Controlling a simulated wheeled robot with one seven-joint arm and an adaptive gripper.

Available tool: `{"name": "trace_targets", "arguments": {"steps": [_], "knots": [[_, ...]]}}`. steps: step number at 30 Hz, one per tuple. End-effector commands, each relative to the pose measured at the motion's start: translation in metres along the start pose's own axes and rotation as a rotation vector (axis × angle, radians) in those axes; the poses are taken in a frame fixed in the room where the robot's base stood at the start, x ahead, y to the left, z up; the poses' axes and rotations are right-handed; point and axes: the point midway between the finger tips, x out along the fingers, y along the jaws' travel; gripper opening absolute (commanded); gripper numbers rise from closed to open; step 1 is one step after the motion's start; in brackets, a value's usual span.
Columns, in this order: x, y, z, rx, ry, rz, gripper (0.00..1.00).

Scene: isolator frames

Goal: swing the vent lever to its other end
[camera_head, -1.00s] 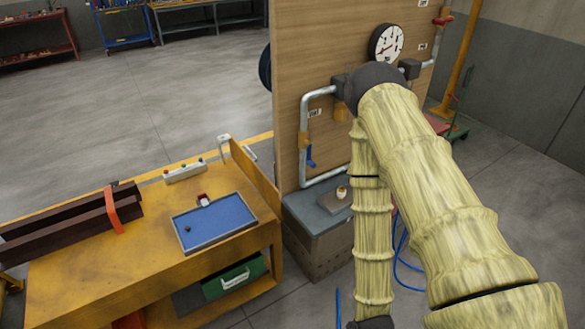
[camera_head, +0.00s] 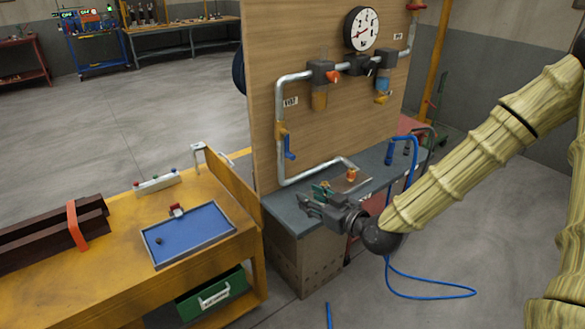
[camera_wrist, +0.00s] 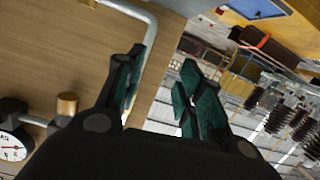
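A blue lever (camera_head: 289,147) hangs down along the vertical pipe at the left of the wooden panel, on a brass-coloured valve body (camera_head: 281,130). I cannot read the tag near it, so I cannot tell for sure that it is the vent lever. My gripper (camera_head: 315,193) is below and right of this lever, over the grey bench top, apart from it. In the wrist view my gripper (camera_wrist: 163,85) has its two dark green fingers spread with nothing between them. The blue lever does not show clearly there.
The wooden panel (camera_head: 350,115) carries a pipe run (camera_head: 278,105), a round gauge (camera_head: 361,28) and a red handle (camera_head: 416,7). A small orange-topped fitting (camera_head: 351,175) stands on the bench (camera_head: 290,215). A blue hose (camera_head: 430,293) loops to the floor. A yellow table (camera_head: 105,265) stands left.

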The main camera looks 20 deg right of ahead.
Motion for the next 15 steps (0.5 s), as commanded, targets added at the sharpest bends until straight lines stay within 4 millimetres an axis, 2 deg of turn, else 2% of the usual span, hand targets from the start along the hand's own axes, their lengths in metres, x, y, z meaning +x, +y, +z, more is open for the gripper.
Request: {"name": "trace_targets", "arguments": {"steps": [3, 6, 11, 15], "knots": [[0.0, 0.015, -0.028, -0.046, 0.111, 0.025, 0.37], [-0.002, 0.022, -0.046, -0.074, 0.17, 0.039, 0.37], [-0.003, 0.028, -0.059, -0.093, 0.207, 0.049, 0.37], [0.005, 0.029, -0.062, -0.096, 0.209, 0.05, 0.37]]}}
